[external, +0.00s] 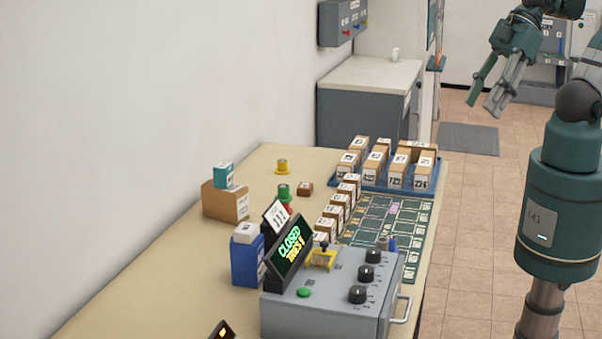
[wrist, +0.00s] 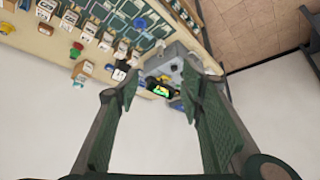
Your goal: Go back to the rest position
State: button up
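My gripper (external: 487,92) is raised in the upper right of the external view, over the tiled floor and to the right of the table. Its two green fingers are spread apart with nothing between them. In the wrist view the fingers (wrist: 157,100) stand wide apart, and the table shows beyond them at a distance. My gripper touches nothing.
A brown box (external: 225,203) stands at left. Tiled floor (external: 465,200) is clear.

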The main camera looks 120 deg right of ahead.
notch_tip(320, 180, down, 8)
jog(key=b, duration=0.7)
dwell(0.8)
